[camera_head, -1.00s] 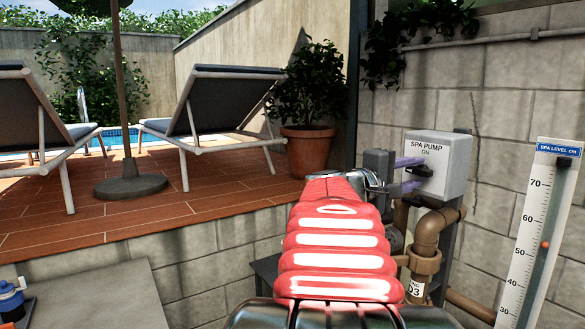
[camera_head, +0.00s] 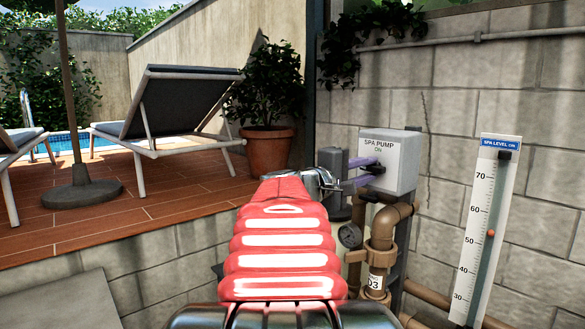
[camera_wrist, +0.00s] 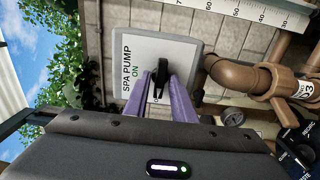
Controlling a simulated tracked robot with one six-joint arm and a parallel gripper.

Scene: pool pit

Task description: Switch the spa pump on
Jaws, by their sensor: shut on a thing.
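The spa pump switch box (camera_head: 402,164) is a pale grey box on the block wall, marked SPA PUMP and ON. Its black switch handle (camera_head: 378,169) sticks out of the front face. My gripper (camera_head: 371,171) has two purple fingers, one on each side of the handle, and is shut on it. In the wrist view the box (camera_wrist: 190,52) appears turned sideways, and the handle (camera_wrist: 163,77) sits between the tips of my gripper (camera_wrist: 166,84). The fingers partly hide the lower face and its marks. My red arm covers the lower middle of the head view.
Brown pipes (camera_head: 383,238) and a round gauge (camera_head: 350,236) are just below the box. A white SPA LEVEL scale (camera_head: 485,220) stands to the right.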

